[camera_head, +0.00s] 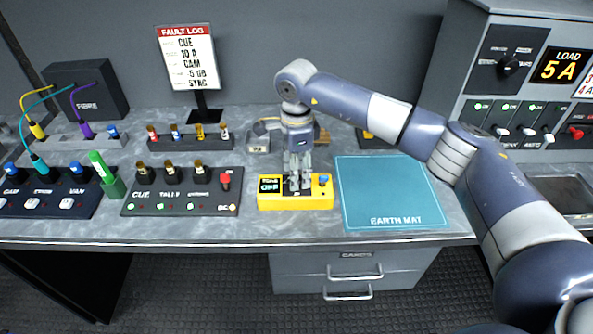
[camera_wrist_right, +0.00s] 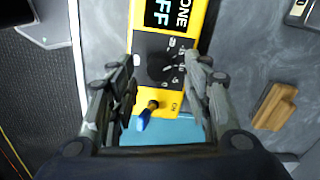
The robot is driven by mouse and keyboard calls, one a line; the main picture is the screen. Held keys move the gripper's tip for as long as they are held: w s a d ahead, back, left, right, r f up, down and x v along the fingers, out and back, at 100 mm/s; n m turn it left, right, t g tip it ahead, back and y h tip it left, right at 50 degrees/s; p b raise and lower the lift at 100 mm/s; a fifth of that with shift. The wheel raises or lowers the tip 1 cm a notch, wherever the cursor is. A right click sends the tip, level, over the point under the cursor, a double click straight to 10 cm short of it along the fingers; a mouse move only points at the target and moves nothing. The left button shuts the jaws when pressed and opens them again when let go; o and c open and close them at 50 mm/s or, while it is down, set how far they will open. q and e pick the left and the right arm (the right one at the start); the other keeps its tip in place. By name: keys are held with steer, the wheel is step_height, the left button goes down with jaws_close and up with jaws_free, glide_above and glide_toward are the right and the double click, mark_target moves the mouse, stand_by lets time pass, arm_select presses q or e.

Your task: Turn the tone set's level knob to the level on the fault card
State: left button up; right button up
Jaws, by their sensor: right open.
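The tone set (camera_head: 268,203) is a yellow box at the bench's front, with a dark display that reads "OFF" in part and a blue switch (camera_head: 323,179) at its right end. My right gripper (camera_head: 298,184) points down over its middle, fingers open. In the right wrist view the open fingers (camera_wrist_right: 165,80) stand on either side of the tone set's black dial panel (camera_wrist_right: 145,45). The dark level knob (camera_wrist_right: 160,67) lies between them; its pointer is too unclear to read. The fault card (camera_head: 190,58) stands at the back and lists "-5 dB". My left gripper is out of view.
A teal earth mat (camera_head: 390,190) lies right of the tone set. A black panel with plugs and a red knob (camera_head: 180,190) is to its left. A wooden piece (camera_wrist_right: 272,106) lies nearby. A grey rack (camera_head: 510,90) with switches stands at the right.

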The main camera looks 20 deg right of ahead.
steer(key=shift+f, duration=0.8)
jaws_close()
steer(key=m+b, duration=0.1)
steer(key=m, duration=0.2)
steer(key=shift+f+b, duration=0.1)
steer(key=shift+b, duration=0.25)
steer(key=m+b, duration=0.1)
steer(key=m, duration=0.2)
steer(key=shift+m, duration=0.4)
steer(key=m+b, duration=0.1)
steer(key=m, duration=0.2)
steer(key=shift+b, duration=0.3)
steer(key=shift+m+b, duration=0.4)
steer(key=shift+m, duration=1.5)
